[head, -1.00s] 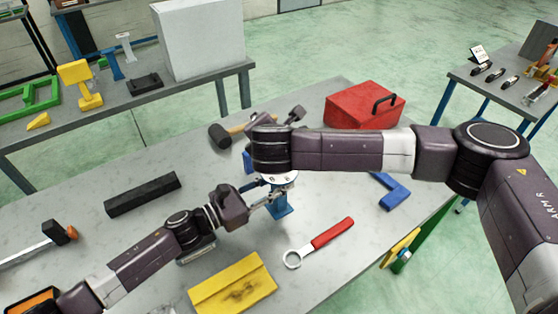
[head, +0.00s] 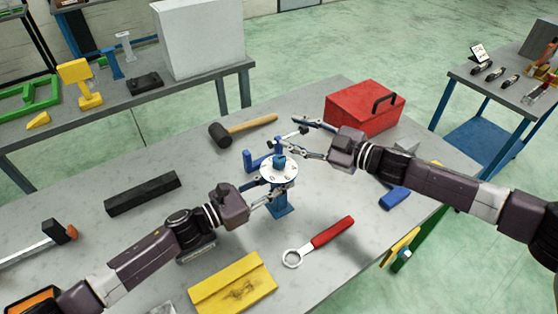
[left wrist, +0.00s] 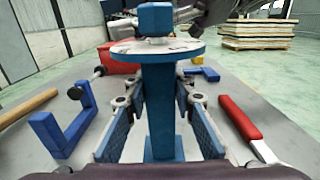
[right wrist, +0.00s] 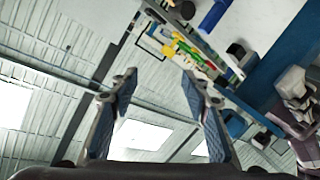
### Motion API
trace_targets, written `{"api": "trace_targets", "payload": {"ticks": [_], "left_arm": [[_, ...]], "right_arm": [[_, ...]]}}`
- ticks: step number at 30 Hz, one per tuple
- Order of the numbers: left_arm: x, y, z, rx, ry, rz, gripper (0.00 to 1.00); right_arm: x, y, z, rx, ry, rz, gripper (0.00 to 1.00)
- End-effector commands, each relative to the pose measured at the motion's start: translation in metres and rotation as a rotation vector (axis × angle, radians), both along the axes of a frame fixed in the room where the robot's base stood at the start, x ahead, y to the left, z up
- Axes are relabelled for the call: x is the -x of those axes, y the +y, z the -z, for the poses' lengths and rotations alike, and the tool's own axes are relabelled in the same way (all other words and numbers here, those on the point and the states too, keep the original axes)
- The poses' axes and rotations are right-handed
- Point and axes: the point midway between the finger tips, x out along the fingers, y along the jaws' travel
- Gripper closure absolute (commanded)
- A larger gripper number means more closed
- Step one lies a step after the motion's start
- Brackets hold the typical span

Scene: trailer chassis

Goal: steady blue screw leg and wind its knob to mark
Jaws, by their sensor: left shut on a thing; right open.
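The blue screw leg (head: 280,207) stands upright on the grey table, with a round pale plate (head: 279,172) carrying dark marks near its top. Its blue knob (head: 279,150) sits above the plate. It also shows in the left wrist view (left wrist: 155,18). My left gripper (head: 272,200) is shut on the leg's post below the plate; the post (left wrist: 162,105) stands between its pads. My right gripper (head: 288,135) is open beside and slightly above the knob. The right wrist view shows nothing between its fingers (right wrist: 160,82). Whether a finger touches the knob is unclear.
A red-handled ring wrench (head: 320,240) and a yellow plate (head: 232,283) lie in front. A black bar (head: 142,193) lies left.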

Motion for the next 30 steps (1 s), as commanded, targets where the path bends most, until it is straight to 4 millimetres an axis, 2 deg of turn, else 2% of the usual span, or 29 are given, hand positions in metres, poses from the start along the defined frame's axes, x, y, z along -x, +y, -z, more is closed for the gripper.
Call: {"api": "trace_targets", "payload": {"ticks": [1,7,12,17,23,30], "left_arm": [[0.0,0.0,0.0,0.001,0.001,0.001,1.0],[0.0,0.0,0.0,0.001,0.001,0.001,1.0],[0.0,0.0,0.0,0.001,0.001,0.001,1.0],[0.001,0.0,0.0,0.001,0.001,0.001,1.0],[0.001,-0.001,0.0,0.001,0.001,0.001,1.0],[0.001,0.0,0.0,0.001,0.001,0.001,1.0]], "right_arm": [[0.007,-0.013,0.003,-0.045,0.035,-0.018,0.57],[0.049,-0.049,0.004,-0.22,0.186,-0.137,0.57],[0.09,-0.063,0.008,-0.321,0.328,-0.248,0.57],[0.114,-0.07,0.01,-0.365,0.412,-0.31,0.57],[0.118,-0.059,0.01,-0.378,0.439,-0.331,0.57],[0.106,-0.014,0.01,-0.378,0.437,-0.333,0.57]]}}
